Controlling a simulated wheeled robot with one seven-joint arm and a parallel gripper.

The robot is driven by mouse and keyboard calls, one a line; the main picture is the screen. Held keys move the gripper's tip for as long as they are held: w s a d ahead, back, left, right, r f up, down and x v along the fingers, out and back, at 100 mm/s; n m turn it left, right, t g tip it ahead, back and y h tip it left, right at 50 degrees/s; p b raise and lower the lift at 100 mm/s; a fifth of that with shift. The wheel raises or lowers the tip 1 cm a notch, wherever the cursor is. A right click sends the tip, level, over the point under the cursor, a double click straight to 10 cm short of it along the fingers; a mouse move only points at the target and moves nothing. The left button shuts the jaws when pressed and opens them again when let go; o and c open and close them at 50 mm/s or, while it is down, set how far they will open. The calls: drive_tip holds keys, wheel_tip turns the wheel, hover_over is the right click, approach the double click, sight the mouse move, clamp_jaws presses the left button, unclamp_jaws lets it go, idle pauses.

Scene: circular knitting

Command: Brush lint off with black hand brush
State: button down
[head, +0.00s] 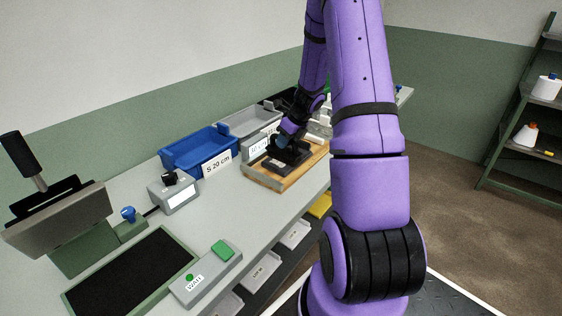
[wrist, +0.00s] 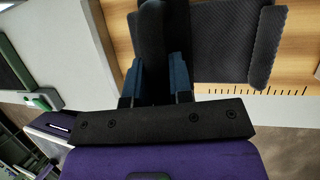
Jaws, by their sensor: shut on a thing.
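My gripper (head: 286,141) is over the wooden board on the bench, and its blue fingers (wrist: 158,82) show in the wrist view. They are shut on a black object, which looks like the black hand brush (wrist: 165,35). In the head view the brush (head: 291,155) is a dark shape under the gripper. Dark grey ribbed knit fabric (wrist: 222,45) lies on the wooden board (wrist: 300,72), right beside the brush in the wrist view. I cannot tell whether the brush touches the fabric. No lint can be made out.
A blue bin (head: 185,160) labelled S 20 cm and a grey bin (head: 240,122) stand behind the board. A small grey device (head: 176,198), a press (head: 60,215) and a black mat (head: 130,275) are to the left. The grey bench top between device and board is clear.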

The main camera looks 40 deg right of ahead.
drive_tip(key=shift+s+a+f, duration=0.1)
drive_tip(key=shift+s+a, duration=0.1)
drive_tip(key=shift+a, duration=1.2)
drive_tip(key=shift+w+d, duration=0.15)
drive_tip(key=shift+d, duration=1.25)
drive_tip(key=shift+s+a+f, duration=0.1)
drive_tip(key=shift+s+a, duration=0.1)
drive_tip(key=shift+a, duration=1.2)
drive_tip(key=shift+r, duration=2.55)
